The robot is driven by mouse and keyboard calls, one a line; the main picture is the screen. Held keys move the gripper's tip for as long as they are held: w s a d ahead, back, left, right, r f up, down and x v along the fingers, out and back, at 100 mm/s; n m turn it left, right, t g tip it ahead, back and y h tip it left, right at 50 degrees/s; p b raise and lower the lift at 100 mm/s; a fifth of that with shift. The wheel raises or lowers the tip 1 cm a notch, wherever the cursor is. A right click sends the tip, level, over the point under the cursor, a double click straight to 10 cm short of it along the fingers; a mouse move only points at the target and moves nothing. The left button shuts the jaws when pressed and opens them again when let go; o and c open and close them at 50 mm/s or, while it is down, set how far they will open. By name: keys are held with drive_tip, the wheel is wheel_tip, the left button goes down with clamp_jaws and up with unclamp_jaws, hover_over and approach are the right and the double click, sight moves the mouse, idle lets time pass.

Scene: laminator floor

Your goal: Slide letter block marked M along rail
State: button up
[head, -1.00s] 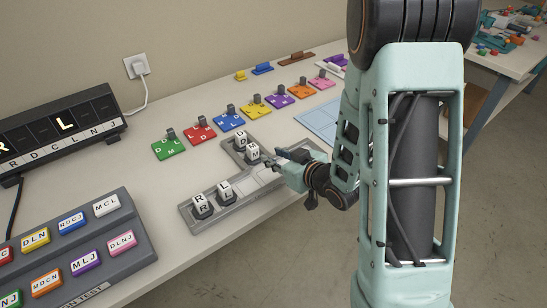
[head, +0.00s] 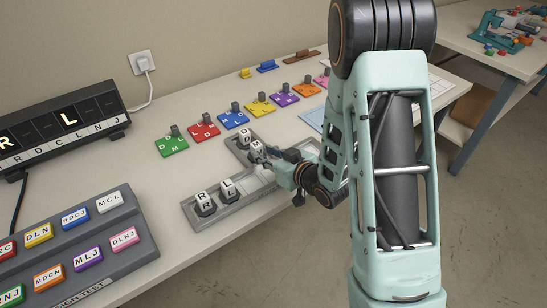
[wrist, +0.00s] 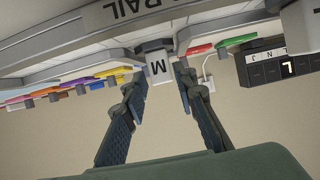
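The letter block marked M (head: 256,147), a white-faced block on a dark base, stands on the grey rail (head: 232,209), just in front of the block marked D (head: 244,135). My gripper (head: 268,152) is at the M block from the right in the head view. In the wrist view the M block (wrist: 158,66) appears upside down between the two fingertips of my gripper (wrist: 160,84). The fingers are apart, one on each side, with thin gaps seemingly left. Contact is hard to tell. Part of the rail is hidden behind my gripper.
Blocks R (head: 203,202) and L (head: 228,189) stand on the rail's near arm. Coloured letter plates (head: 204,131) line the table behind it. A grey button panel (head: 140,225) is at front left, and a dark display (head: 60,120) lit with R and L stands behind.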

sight(259, 151)
drive_tip(key=x, duration=0.5)
drive_tip(key=shift+w+a+f, duration=0.15)
drive_tip(key=shift+w, duration=0.15)
clamp_jaws()
